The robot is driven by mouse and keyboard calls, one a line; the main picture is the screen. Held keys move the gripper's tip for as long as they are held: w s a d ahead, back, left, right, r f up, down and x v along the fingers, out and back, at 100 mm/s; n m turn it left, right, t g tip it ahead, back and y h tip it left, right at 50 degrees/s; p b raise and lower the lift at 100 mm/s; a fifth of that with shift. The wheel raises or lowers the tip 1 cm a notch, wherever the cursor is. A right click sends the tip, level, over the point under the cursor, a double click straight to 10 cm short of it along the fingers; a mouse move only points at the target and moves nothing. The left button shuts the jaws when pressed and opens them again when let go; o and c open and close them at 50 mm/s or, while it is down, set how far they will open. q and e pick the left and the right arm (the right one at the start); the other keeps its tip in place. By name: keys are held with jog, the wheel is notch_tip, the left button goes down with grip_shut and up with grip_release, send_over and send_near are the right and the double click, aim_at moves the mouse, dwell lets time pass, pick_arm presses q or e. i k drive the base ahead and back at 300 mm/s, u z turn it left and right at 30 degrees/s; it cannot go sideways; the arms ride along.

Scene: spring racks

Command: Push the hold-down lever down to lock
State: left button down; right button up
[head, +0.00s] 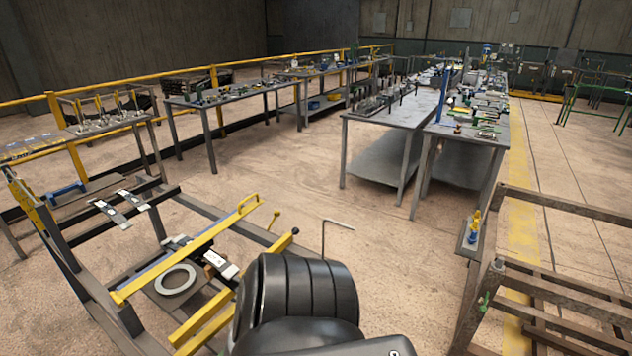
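A yellow bar (190,250) with a handle-like end at its upper right lies slanted across the dark metal frame (85,270) at the lower left. It looks like the hold-down lever, but I cannot tell for sure or see whether it is locked. A grey ring (176,280) lies under the bar, near a black and white part (214,260). Neither of my grippers can be made out in the head view.
A large black ribbed object (296,297) fills the bottom middle and hides part of the frame. A bent grey rod (338,223) stands beside it. A brown rack (570,270) stands at the right. Tables with small parts (390,116) stand farther back. The middle floor is clear.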

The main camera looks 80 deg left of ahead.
aim_at(276, 212)
jog(key=i, duration=0.7)
jog(key=u, duration=1.85)
jog(key=i, duration=1.5)
jog(key=u, duration=0.25)
